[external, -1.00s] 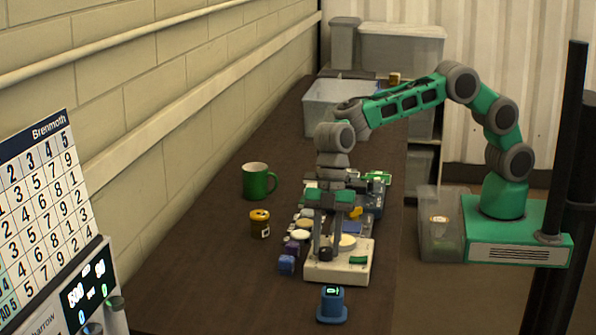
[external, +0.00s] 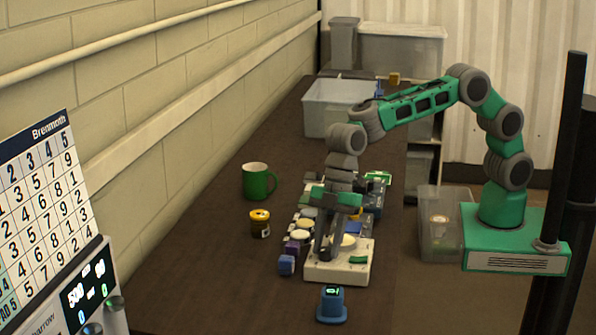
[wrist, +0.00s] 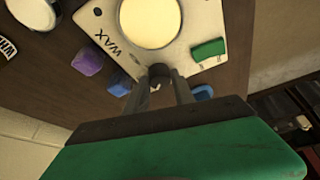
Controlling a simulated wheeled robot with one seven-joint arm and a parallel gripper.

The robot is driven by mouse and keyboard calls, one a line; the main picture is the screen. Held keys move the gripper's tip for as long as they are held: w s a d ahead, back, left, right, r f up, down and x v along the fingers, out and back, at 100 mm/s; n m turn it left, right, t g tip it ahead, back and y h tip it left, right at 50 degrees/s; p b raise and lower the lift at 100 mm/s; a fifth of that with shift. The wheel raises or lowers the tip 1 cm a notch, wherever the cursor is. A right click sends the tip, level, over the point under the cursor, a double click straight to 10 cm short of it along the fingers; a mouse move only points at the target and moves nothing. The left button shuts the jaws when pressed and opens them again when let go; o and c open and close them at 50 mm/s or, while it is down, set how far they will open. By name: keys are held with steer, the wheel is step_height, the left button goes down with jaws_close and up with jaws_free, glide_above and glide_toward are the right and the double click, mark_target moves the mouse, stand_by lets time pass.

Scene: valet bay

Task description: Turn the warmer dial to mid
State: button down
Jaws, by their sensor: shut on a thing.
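The warmer (external: 350,273) is a cream box near the front of the dark bench. It also shows in the wrist view (wrist: 182,50), with WAX lettering, a round pale well (wrist: 150,20) and a green switch (wrist: 208,50). Its dark grey dial (wrist: 158,71) sits at the corner nearest my gripper. My gripper (wrist: 165,85) is shut on the dial, one finger on each side of it. In the external view my gripper (external: 326,250) leans over the front left of the warmer. The dial's pointer and setting marks cannot be read.
A purple block (external: 291,247) and a blue block (external: 286,265) stand left of the warmer. A blue device (external: 332,305) with a lit display stands in front. A green mug (external: 257,181) and a yellow-lidded jar (external: 260,223) stand further left.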

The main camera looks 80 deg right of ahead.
steer(key=m+b, duration=0.1)
steer(key=m, duration=0.1)
steer(key=m+t+b, duration=0.1)
steer(key=m, duration=0.1)
steer(key=shift+s+a+m+t+h, duration=0.1)
steer(key=shift+m+t+h, duration=0.2)
steer(key=shift+m+t+h+b, duration=0.4)
steer(key=shift+m+t+h, duration=0.2)
steer(key=shift+m, duration=1.3)
steer(key=c, duration=1.1)
jaws_free()
steer(key=shift+s+r, duration=0.1)
steer(key=shift+r, duration=0.05)
steer(key=v, duration=0.7)
steer(key=shift+r+b, duration=0.3)
steer(key=shift+b, duration=0.1)
